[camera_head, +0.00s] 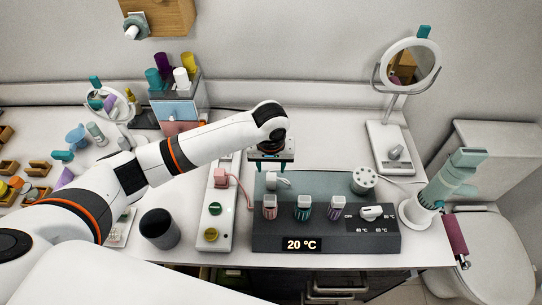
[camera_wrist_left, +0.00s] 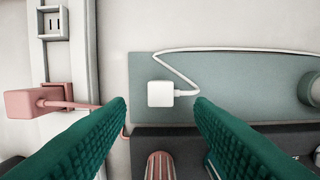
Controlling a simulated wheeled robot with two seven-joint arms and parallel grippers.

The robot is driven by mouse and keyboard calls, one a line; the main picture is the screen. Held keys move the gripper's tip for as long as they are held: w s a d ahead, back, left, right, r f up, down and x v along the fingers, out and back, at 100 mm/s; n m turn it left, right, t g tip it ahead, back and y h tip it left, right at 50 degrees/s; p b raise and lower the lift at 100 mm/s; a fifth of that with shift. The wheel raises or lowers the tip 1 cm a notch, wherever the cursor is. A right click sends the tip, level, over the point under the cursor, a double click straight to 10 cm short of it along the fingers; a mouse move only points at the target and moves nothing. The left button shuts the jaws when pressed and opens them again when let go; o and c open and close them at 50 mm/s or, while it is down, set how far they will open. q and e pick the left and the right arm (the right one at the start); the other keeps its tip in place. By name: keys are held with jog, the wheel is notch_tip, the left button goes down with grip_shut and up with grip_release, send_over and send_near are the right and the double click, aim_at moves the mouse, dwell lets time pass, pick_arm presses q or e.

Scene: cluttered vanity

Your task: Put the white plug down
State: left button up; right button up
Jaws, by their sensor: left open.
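The white plug (camera_wrist_left: 160,94) shows in the left wrist view against the teal mat (camera_wrist_left: 225,85), with its white cord running up and right. In the head view the white plug (camera_head: 284,183) shows just below my left gripper (camera_head: 271,164), near the mat's left end. My left gripper (camera_wrist_left: 161,102) is open, with its green fingers on either side of the plug and a gap to each side. The plug looks to lie on the mat, apart from the fingers. My right gripper is not in view.
A white power strip (camera_head: 212,225) with a pink plug (camera_head: 220,178) stands left of the mat. A dark heater panel (camera_head: 270,242) holding several capped tubes lies in front. A dark cup (camera_head: 158,230) stands left, a round mirror (camera_head: 410,64) and hair dryer (camera_head: 455,178) right.

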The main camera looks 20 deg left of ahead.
aim_at(271, 181)
pick_arm(q)
jog(key=r, duration=0.5)
jog(key=shift+s+d+r, duration=0.1)
jog(key=shift+s+r, duration=0.2)
